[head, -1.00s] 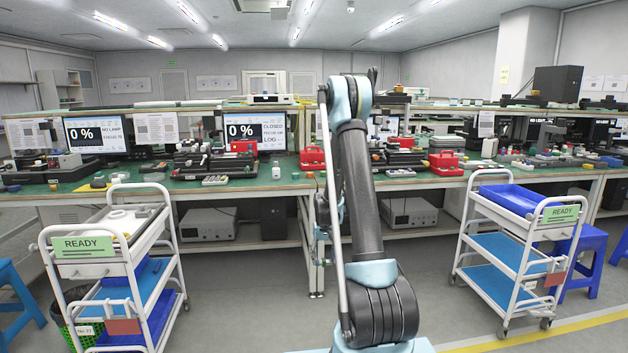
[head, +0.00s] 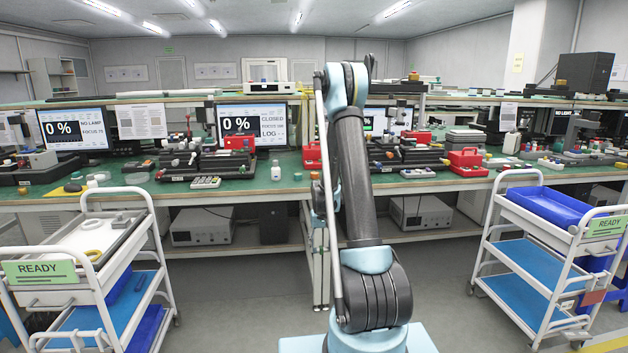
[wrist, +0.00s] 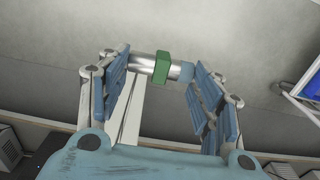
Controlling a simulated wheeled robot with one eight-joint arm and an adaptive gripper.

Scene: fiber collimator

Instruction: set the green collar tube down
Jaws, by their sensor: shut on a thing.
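The green collar tube shows in the wrist view, a silvery cylinder with a green collar (wrist: 162,67) around its middle and a blue-grey end on the right. My gripper (wrist: 160,75) is shut on the tube, with one blue-padded finger at each end of it. The tube lies crosswise between the fingertips, with grey floor behind it. In the head view my arm rises in the middle, and the gripper and tube are hidden behind it.
A long green-topped bench (head: 250,182) crosses ahead, crowded with instruments, monitors and red boxes (head: 467,160). A white READY cart (head: 150,262) stands at left with a tray on top. Another white cart (head: 487,262) at right carries a blue bin (head: 550,205). Grey floor lies open between them.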

